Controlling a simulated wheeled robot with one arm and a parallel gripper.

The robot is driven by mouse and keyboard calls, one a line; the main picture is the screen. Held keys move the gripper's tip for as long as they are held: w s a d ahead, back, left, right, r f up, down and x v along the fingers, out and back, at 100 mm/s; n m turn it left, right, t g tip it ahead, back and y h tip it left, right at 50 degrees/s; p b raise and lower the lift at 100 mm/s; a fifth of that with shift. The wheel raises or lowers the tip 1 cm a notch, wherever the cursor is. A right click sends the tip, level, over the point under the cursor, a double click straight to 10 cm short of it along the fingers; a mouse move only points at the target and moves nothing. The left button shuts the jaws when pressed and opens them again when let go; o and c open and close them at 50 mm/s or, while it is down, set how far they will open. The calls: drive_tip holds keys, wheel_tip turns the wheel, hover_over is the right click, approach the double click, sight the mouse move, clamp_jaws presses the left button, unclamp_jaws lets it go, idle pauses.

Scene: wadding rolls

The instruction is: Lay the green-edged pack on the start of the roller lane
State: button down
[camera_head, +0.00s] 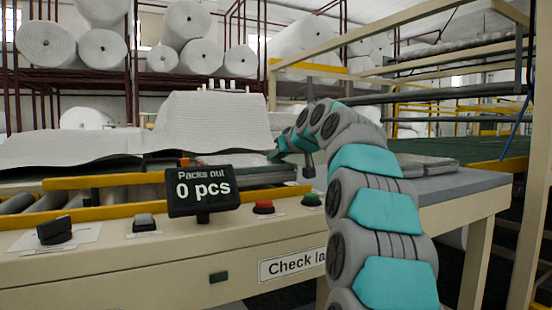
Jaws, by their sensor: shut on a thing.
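My arm curves up from the lower right and bends over toward the far side of the bench. My gripper (284,151) is at its far end, small and partly hidden by the arm links. It is shut on a thin, flat pack with a dark green edge (276,157), of which only a small part shows. The roller lane (18,203) runs between yellow rails along the bench, left of my arm. The held pack is near the right end of the lane; I cannot tell whether it touches the rollers.
A black display (202,191) reading "Packs out 0 pcs" stands at the lane's front. A dark knob (54,231), a red button (263,207) and a green button (311,200) line the front panel. Flat grey packs (437,164) lie right of my arm. White wadding (215,125) rises behind.

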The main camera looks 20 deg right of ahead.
drive_tip(key=shift+f, duration=0.1)
drive_tip(key=shift+f+b, duration=0.4)
drive_tip(key=shift+b, duration=0.05)
drive_tip(key=shift+f, duration=0.15)
drive_tip(key=c, duration=0.9)
unclamp_jaws()
drive_tip(key=shift+r+p, duration=0.55)
drive_tip(key=shift+r, duration=0.15)
drive_tip(key=v, duration=1.2)
drive_tip(key=shift+b, duration=0.4)
